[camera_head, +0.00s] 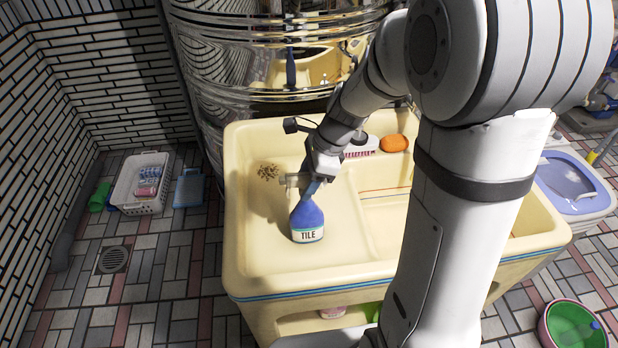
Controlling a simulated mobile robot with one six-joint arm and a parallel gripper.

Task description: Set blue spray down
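The blue spray bottle (307,219), with a white label reading "TILE", is upright over the left flat part of the cream sink unit (270,262). Its base looks at or very near the surface; I cannot tell if it touches. My gripper (308,184) is at the bottle's neck, coming from above and the right. The fingers appear to be around the neck, and the upper part of the bottle is partly hidden by the gripper. How tightly they close is hard to see at this size.
An orange soap (394,143) and a brush (360,147) lie at the sink's back edge. A brown patch of small bits (269,172) is left of my gripper. A white basket (141,184) stands on the floor at left. A green and pink basin (573,326) is at lower right.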

